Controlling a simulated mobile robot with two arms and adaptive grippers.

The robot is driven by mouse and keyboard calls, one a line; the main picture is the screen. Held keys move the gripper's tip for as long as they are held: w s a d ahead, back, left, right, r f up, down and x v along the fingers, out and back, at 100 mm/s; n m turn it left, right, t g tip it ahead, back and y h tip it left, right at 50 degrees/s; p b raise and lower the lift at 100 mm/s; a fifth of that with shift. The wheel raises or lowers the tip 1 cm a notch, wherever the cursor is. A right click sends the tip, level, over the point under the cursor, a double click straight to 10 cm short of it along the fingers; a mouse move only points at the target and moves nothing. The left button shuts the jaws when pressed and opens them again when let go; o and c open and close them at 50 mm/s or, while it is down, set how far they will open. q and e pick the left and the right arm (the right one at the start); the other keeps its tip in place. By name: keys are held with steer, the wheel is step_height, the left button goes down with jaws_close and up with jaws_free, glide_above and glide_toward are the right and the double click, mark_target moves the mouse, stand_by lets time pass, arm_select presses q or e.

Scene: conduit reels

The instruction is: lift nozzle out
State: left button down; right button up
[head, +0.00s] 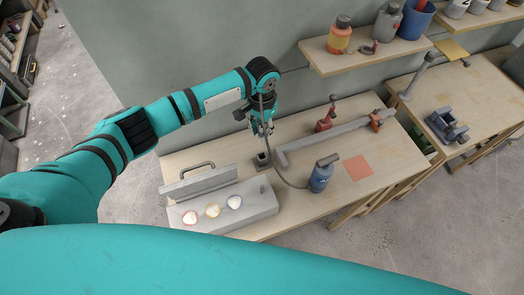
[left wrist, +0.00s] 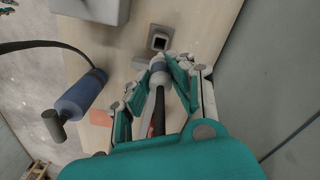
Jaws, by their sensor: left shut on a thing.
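My left gripper (head: 264,130) is over the workbench, just above a small grey square holder (head: 262,160). In the left wrist view its fingers (left wrist: 172,80) are shut on the nozzle (left wrist: 157,77), which has a pale rounded tip and a blue band. The holder (left wrist: 160,39) shows beyond the tip, its dark square opening visible and looking empty. The nozzle appears clear of it, though the height between them is hard to judge. A blue canister (head: 320,176) with a grey top stands to the right, with a dark hose. My right gripper is not in view.
A grey toolbox (head: 253,208) with several pale round pieces stands at the bench's front left. A long grey bar (head: 335,132) with red clamps lies behind the canister. An orange-red square (head: 358,167) lies to the right. Shelves (head: 352,58) hang above.

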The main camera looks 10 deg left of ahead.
arm_select(q)
steer(key=shift+r+p, duration=1.25)
steer(key=shift+r, duration=0.4)
steer(key=shift+f, duration=0.1)
